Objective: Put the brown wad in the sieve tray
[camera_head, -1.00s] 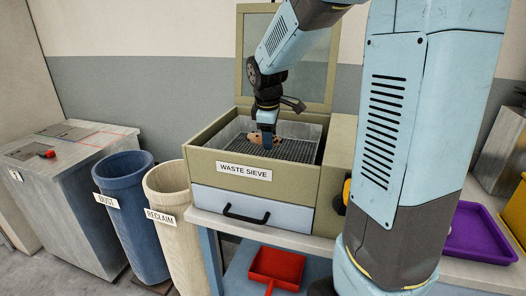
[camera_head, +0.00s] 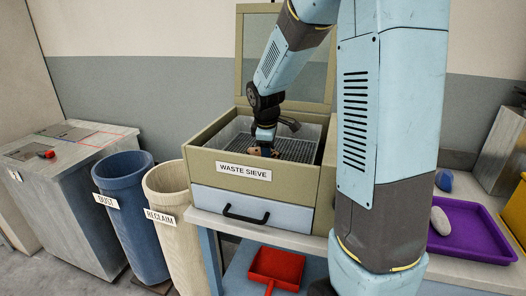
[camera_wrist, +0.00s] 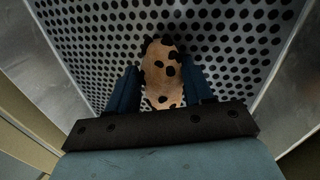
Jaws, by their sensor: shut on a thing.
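The brown wad (camera_wrist: 163,72), tan with dark specks, is between the two fingers of my gripper (camera_wrist: 158,92) in the wrist view. The fingers are shut on it. Under it is the perforated floor of the sieve tray (camera_wrist: 90,35); I cannot tell whether the wad touches it. In the head view my gripper (camera_head: 263,150) is down inside the sieve tray (camera_head: 302,149) of the open box labelled WASTE SIEVE, and only a little of the wad shows.
The sieve box has raised walls and an upright lid (camera_head: 312,70) behind. A blue bin (camera_head: 130,205) and a cream bin (camera_head: 170,235) stand to its left. A purple tray (camera_head: 480,245) with a pale stone-like lump (camera_head: 440,220) and a blue lump (camera_head: 444,181) are to the right.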

